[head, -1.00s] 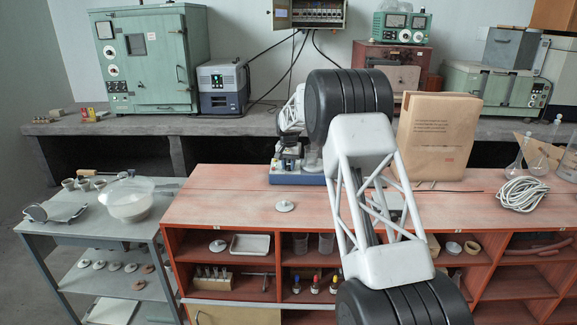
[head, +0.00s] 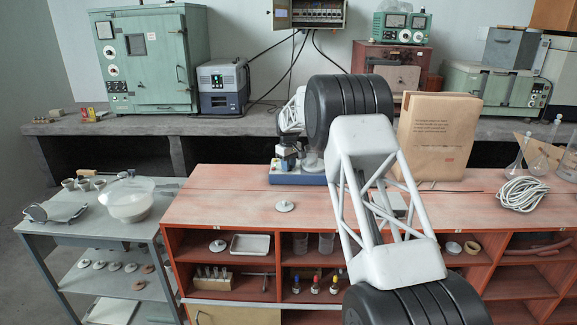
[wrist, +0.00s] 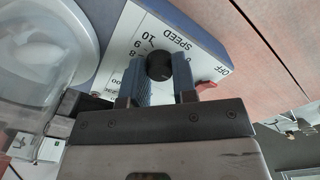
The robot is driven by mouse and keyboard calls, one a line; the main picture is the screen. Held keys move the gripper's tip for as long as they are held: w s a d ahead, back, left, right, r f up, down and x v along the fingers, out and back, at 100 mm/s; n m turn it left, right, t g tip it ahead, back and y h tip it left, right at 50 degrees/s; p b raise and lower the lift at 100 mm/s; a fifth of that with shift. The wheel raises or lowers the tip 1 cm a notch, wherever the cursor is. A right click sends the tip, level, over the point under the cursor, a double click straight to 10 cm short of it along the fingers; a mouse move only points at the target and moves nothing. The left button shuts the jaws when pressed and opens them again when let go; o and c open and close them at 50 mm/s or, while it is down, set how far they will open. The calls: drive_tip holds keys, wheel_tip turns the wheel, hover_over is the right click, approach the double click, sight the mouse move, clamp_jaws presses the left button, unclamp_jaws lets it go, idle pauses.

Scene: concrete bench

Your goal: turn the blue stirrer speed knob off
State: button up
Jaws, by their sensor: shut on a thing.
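The blue stirrer (head: 300,179) sits on the red-orange bench in the head view, partly hidden by my arm. In the wrist view its white panel (wrist: 206,52) appears upside down, with SPEED, OFF and dial numbers such as 8, 9 and 10. The black speed knob (wrist: 159,63) is on this panel. My gripper (wrist: 161,77) is shut on the knob, with one blue finger on each side. The knob's pointer setting cannot be read clearly. In the head view the gripper is small and mostly hidden.
A red switch (wrist: 206,86) is close beside the right finger. A clear glass vessel (wrist: 40,50) stands on the stirrer to the left. A white lid (head: 285,206) lies on the bench in front of the stirrer. A paper bag (head: 438,137) stands to the right.

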drive_tip(key=n, duration=0.6)
drive_tip(key=shift+r+n, duration=0.1)
drive_tip(key=shift+n, duration=0.3)
drive_tip(key=o, duration=0.9)
drive_tip(key=shift+o, duration=0.2)
drive_tip(key=shift+r, duration=3.85)
